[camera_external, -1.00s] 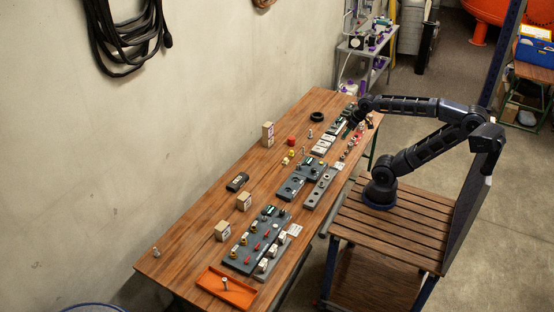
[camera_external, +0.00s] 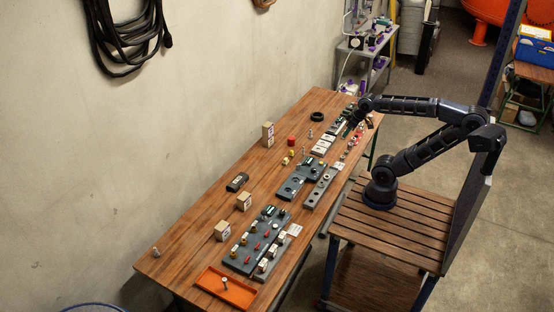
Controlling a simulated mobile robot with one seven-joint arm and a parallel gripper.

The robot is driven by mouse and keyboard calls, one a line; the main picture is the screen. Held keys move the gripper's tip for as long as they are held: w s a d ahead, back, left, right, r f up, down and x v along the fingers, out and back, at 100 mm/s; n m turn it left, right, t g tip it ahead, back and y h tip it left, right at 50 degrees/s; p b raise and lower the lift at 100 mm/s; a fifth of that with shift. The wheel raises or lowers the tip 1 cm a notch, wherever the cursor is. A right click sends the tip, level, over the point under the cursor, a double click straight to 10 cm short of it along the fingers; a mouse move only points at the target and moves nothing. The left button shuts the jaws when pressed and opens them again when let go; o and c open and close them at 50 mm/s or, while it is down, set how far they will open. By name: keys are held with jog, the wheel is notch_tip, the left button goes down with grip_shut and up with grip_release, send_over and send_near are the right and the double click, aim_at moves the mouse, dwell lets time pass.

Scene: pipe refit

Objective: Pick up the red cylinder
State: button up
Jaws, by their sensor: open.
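A short red cylinder (camera_external: 291,141) stands on the wooden table, right of a stack of small cardboard boxes (camera_external: 268,134). Several smaller red pieces sit on the grey board (camera_external: 262,236) at the near end, and small red parts (camera_external: 353,142) lie near the far right edge. My gripper (camera_external: 352,127) is low over the far right part of the table, well apart from the short red cylinder. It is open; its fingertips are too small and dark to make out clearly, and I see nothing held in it.
Grey fixture boards line the table's right side. An orange tray (camera_external: 246,295) is at the near end. A black ring (camera_external: 317,117), a black device (camera_external: 238,182) and single boxes (camera_external: 222,231) stand farther left. The table's left strip is mostly clear beside the wall.

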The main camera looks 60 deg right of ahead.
jog(key=shift+o, duration=0.4)
jog(key=o, duration=0.5)
